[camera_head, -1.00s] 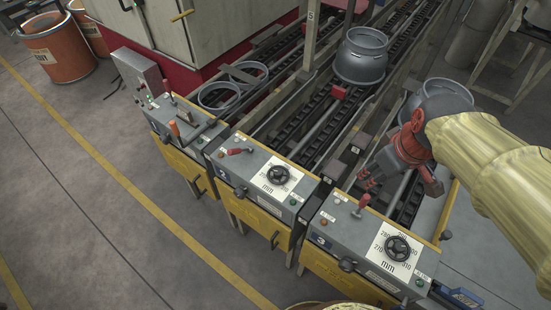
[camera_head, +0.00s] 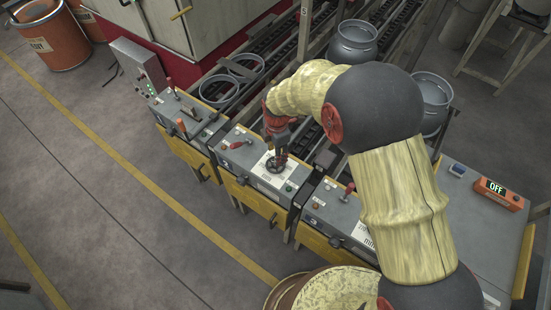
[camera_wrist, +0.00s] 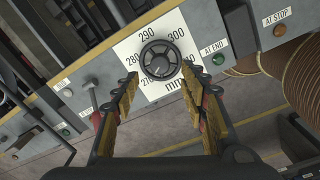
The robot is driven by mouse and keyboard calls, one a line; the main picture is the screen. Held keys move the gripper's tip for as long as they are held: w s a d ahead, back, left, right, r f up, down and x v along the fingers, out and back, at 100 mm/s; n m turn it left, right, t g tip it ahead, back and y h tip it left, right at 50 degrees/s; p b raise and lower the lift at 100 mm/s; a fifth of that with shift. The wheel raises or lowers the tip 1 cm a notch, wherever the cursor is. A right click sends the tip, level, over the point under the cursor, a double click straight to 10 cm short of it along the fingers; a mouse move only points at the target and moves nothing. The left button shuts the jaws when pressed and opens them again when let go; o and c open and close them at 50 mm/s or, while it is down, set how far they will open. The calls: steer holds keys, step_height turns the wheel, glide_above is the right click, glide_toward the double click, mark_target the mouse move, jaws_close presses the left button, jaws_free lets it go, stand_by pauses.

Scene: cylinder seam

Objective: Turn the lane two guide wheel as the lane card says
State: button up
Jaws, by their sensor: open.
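The lane two guide wheel is a black knob with a round rim in the wrist view (camera_wrist: 159,60). It sits on a white scale plate (camera_wrist: 128,47) marked 280, 290, 300 and mm. In the head view my gripper (camera_head: 278,158) is over the lane two box (camera_head: 233,160) and hides much of the wheel. In the wrist view my gripper (camera_wrist: 160,80) is open, its yellow-padded fingers either side of the wheel's lower part. I cannot tell whether they touch it. I cannot make out the lane card.
A red-handled lever (camera_head: 238,144) stands left of the wheel. The AT END green button (camera_wrist: 218,59) is to its right. The lane three box (camera_head: 330,205) stands beside, partly behind my arm. An orange OFF display (camera_head: 498,194) lies further right. Open floor is at left.

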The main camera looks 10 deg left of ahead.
step_height(320, 180, down, 6)
steer(key=shift+w+r, duration=0.1)
steer(key=shift+w, duration=0.05)
steer(key=shift+c, duration=1.2)
jaws_close()
